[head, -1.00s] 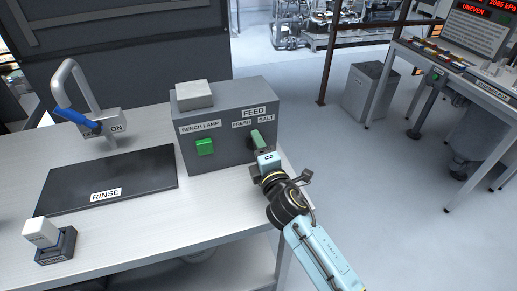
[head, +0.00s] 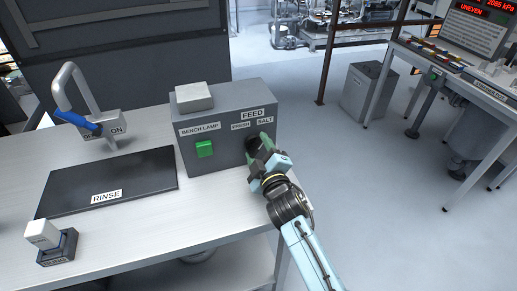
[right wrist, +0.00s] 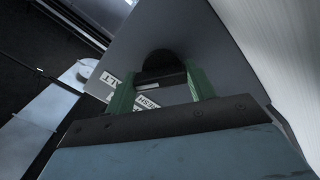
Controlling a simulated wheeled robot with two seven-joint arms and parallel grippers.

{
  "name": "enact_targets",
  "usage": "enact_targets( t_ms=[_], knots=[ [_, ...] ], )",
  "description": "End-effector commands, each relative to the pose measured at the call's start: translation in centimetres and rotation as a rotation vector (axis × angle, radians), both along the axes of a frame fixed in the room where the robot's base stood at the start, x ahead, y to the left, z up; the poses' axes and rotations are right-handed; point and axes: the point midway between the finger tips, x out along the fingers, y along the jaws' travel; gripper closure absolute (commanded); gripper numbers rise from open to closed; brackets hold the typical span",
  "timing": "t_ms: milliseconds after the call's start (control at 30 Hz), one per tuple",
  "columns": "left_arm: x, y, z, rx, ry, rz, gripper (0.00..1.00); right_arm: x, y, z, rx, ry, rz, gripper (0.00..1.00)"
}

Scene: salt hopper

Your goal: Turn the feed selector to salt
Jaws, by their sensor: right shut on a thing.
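The grey control box (head: 225,105) stands on the bench with a FEED label (head: 253,114), and FRESH (head: 241,126) and SALT (head: 265,120) labels below it. The dark feed selector knob (head: 253,147) is on the front face under these labels, partly covered by my right gripper (head: 259,149). In the right wrist view the black knob (right wrist: 165,68) sits between the two green fingers of the gripper (right wrist: 161,88), which is shut on it. I cannot tell for sure which label the knob points to. My left gripper is not in view.
A green bench lamp button (head: 205,149) is left of the knob. Open floor lies right of the bench.

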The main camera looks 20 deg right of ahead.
Motion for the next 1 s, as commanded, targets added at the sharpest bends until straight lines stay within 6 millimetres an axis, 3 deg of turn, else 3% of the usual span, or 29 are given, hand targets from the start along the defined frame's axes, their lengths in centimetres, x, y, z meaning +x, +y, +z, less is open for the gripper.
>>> enact_targets(
  t_ms=[533,567,700,1000],
  knots=[
    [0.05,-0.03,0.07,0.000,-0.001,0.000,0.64,-0.02,0.02,-0.07,0.033,0.003,0.000,0.68],
    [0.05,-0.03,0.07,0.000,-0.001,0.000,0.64,-0.02,0.03,-0.08,0.033,0.003,0.000,0.44],
    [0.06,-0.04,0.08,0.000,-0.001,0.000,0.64,-0.02,0.03,-0.06,0.031,0.002,0.000,0.26],
    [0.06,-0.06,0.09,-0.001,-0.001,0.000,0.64,-0.07,0.00,-0.04,0.027,0.002,0.001,0.24]
  ],
)
